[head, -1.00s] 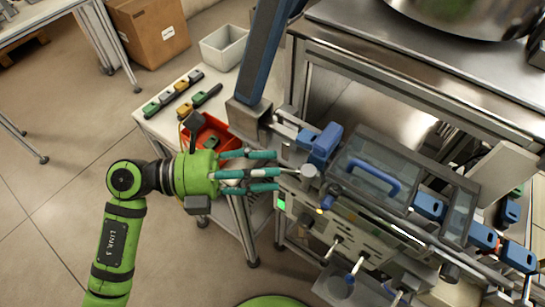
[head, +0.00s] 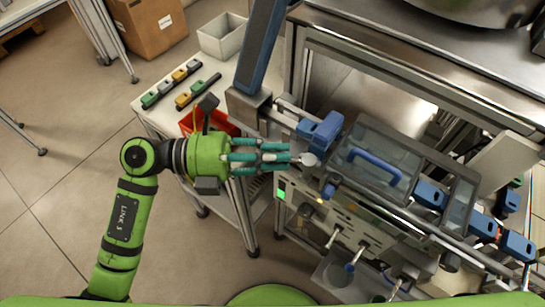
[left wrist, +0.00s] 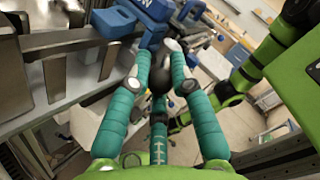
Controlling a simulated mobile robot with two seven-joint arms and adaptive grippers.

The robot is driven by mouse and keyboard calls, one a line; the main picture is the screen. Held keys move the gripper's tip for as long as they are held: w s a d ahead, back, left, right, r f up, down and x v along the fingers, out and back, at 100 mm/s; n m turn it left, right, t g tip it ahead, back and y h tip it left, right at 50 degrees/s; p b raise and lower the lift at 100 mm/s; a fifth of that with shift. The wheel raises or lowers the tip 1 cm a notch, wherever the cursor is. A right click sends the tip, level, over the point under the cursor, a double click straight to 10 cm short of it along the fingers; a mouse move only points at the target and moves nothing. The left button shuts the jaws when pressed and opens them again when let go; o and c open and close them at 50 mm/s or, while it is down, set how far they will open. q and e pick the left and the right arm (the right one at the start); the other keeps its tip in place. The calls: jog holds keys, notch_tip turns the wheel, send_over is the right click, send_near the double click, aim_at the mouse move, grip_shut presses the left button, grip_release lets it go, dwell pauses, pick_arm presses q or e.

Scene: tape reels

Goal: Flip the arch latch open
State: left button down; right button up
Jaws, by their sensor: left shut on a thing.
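My left gripper (head: 290,158) is at the left end of the machine, its teal fingers pointing right and drawn together. In the left wrist view its fingers (left wrist: 158,72) close around a small dark knob (left wrist: 160,80). Fingers partly hide the knob, so I cannot tell how it joins the arch latch. A pale round disc (head: 309,159) sits just past the fingertips. A blue block (head: 322,131) is above it, and a clear-lidded cover with a blue arched handle (head: 375,168) lies to the right. My right gripper is not in view.
A blue-faced post (head: 258,50) rises behind the gripper. A side table (head: 150,107) holds small coloured blocks and a red bin (head: 192,124). Several levers (head: 357,255) stick out of the machine's front. Open floor lies to the left.

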pick_arm(q)
jog(key=shift+w+f+m+g+b, duration=0.2)
jog(key=shift+w+m+g+b, duration=0.1)
jog(key=shift+m+g+b, duration=0.3)
jog(key=shift+d+r+g, duration=0.1)
jog(key=shift+r+g, duration=0.05)
jog(key=shift+g, duration=0.35)
jog(key=c, duration=1.1)
grip_release()
